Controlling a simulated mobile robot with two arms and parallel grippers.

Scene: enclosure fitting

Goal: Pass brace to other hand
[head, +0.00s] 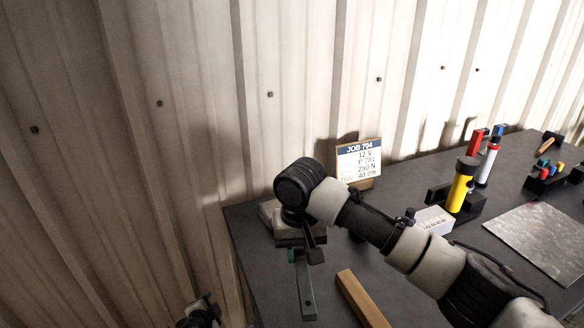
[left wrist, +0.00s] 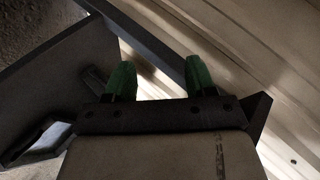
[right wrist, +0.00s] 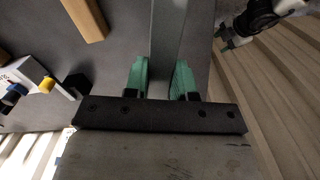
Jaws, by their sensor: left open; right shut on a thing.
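The brace (head: 306,290) is a grey bar, hanging down from my right gripper (head: 303,257) over the left end of the dark table. In the right wrist view my right gripper (right wrist: 160,82) has its green fingers shut on the brace (right wrist: 168,38), which runs away from the camera. My left gripper (head: 205,303) is low at the bottom edge of the head view, left of the table and apart from the brace. In the left wrist view its green fingers (left wrist: 160,80) are open and empty. It also shows in the right wrist view (right wrist: 226,40).
A wooden bar (head: 361,300) lies on the dark table (head: 410,185) right of the brace. A job sign (head: 358,162) stands behind. A yellow cylinder (head: 461,185), a metal sheet (head: 540,240) and small coloured parts are further right. A corrugated wall (head: 190,150) stands behind and left.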

